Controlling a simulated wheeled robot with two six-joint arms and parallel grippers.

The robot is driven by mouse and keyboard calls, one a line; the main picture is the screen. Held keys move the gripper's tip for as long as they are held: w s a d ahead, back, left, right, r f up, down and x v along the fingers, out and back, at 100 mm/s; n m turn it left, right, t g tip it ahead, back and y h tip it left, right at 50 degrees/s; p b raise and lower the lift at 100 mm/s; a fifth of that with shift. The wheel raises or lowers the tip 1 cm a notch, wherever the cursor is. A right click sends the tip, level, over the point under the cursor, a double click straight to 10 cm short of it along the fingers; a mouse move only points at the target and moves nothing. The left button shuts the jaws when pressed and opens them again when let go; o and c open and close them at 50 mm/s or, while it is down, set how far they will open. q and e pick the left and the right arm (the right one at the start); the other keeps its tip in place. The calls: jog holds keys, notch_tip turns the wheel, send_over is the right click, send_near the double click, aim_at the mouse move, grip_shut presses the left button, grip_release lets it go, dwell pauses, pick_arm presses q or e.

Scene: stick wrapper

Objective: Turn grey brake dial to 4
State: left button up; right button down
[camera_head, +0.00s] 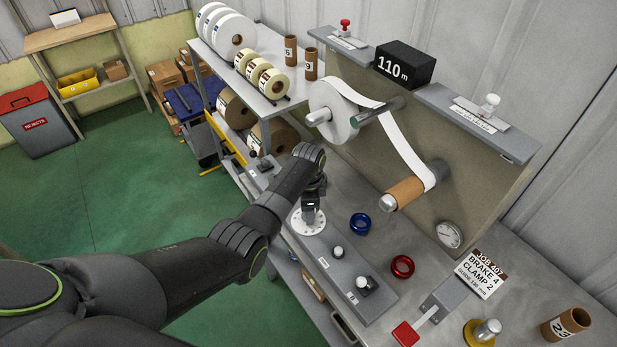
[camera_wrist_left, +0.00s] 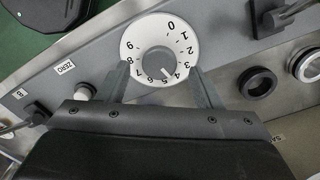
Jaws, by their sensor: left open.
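The grey brake dial (camera_wrist_left: 157,61) is a round grey knob in a white numbered ring, seen large in the left wrist view. Its pale pointer mark is at the lower right of the knob, near the 4 and 5; I cannot tell exactly which. My left gripper (camera_wrist_left: 160,70) is open, with one finger on each side of the dial and its fingertips near the ring's edge. My right gripper is not in view.
The dial sits on a grey control strip (camera_head: 330,258) with small white knobs. Blue (camera_head: 360,223) and red (camera_head: 402,267) rings lie to its right. A job card (camera_head: 482,275) reads BRAKE 4, CLAMP 2. A paper roll (camera_head: 332,110) and cardboard core (camera_head: 405,192) stand behind.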

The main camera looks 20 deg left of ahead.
pick_arm(q)
notch_tip(320, 180, up, 16)
jog(key=shift+f, duration=0.25)
dwell(0.5)
